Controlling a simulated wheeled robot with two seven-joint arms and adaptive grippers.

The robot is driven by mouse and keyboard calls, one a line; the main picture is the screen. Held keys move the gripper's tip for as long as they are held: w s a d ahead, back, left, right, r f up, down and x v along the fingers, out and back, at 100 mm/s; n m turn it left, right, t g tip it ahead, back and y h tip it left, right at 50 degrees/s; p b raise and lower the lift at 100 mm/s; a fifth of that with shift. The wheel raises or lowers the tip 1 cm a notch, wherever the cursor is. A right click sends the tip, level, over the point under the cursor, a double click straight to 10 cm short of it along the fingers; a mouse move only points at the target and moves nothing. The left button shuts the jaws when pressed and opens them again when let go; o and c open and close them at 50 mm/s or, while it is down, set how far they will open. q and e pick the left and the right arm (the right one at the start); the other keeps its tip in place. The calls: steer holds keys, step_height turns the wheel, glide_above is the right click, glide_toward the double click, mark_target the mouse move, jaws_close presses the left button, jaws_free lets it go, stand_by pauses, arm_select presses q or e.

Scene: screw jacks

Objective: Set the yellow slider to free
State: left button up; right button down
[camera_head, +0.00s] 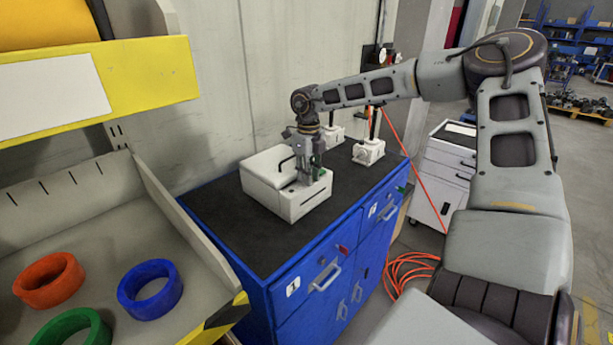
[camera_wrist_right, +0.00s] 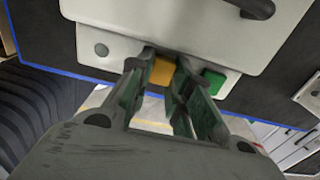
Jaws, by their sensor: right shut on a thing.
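A white box (camera_head: 285,208) with a lid and a black handle (camera_head: 285,161) stands on the dark top of the blue cabinet. My right gripper (camera_head: 306,181) reaches down over the box. In the wrist view its fingertips (camera_wrist_right: 163,68) are on either side of the yellow slider, shut on it. The fingers hide part of the slider and its slot. My left gripper is not in view.
Two white-based screw jacks (camera_head: 368,152) stand behind the box on the blue cabinet (camera_head: 262,287). A rack at left holds red, blue (camera_head: 150,289) and green rings. An orange hose (camera_head: 405,268) lies on the floor by a white drawer unit (camera_head: 437,187). The cabinet top left of the box is clear.

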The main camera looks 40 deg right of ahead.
steer(key=c, duration=1.3)
jaws_free()
steer(key=shift+d, duration=0.2)
steer(key=shift+r, duration=0.15)
steer(key=shift+r, duration=5.9)
